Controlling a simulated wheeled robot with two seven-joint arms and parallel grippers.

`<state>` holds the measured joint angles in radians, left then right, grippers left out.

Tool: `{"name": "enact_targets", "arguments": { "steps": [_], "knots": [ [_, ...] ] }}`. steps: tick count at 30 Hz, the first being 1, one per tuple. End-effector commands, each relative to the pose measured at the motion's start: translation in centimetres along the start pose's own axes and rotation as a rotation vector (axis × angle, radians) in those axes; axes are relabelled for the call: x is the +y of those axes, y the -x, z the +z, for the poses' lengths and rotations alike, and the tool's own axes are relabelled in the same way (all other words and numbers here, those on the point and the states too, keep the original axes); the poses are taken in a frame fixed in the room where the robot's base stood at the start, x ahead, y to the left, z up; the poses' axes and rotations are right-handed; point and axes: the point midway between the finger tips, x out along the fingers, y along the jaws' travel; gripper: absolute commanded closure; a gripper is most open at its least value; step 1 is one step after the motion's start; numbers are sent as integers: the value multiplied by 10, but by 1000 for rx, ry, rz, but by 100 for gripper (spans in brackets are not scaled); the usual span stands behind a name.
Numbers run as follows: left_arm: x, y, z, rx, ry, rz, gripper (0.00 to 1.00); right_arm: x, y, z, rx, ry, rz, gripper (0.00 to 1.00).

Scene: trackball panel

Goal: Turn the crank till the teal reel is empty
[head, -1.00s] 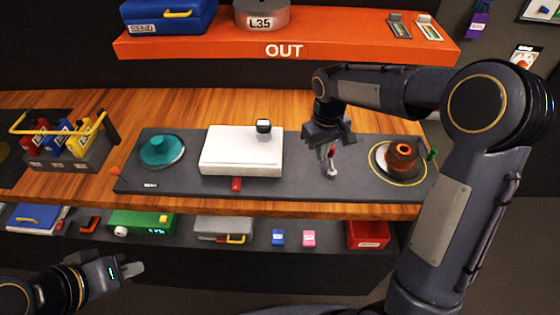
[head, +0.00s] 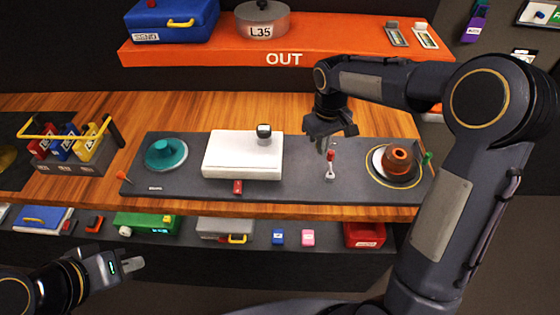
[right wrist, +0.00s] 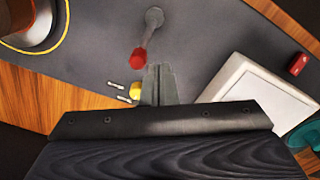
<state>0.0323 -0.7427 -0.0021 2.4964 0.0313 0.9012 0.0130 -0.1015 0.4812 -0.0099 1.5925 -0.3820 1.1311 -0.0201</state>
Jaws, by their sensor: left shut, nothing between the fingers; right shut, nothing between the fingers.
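The teal reel (head: 165,154) sits at the left end of a dark grey panel (head: 190,185); teal winding shows on it. A copper-orange reel (head: 400,161) stands on a pale disc at the right end. Between them is a small grey crank arm (head: 330,172) with a red knob (head: 330,155); the red knob also shows in the right wrist view (right wrist: 140,58). My right gripper (head: 325,147) is shut and empty, just behind the knob and apart from it. My left gripper (head: 133,263) is shut and empty, low at the left, away from the panel.
A white box (head: 242,155) is on the panel left of the crank. A green-topped peg (head: 427,158) is beside the copper reel, an orange one (head: 122,176) at the panel's left. A carrier with bottles (head: 70,150) stands further left. An orange shelf (head: 330,45) hangs behind.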

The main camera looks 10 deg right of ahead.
Motion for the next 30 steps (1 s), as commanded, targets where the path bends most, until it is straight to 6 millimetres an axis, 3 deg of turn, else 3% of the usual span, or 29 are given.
{"name": "enact_targets", "arguments": {
  "steps": [15,30],
  "knots": [
    [14,30,-15,0,0,0,100,0,45,0,1,0,0,100],
    [14,31,-16,0,0,0,100,0,47,0,0,0,0,100]
  ]
}}
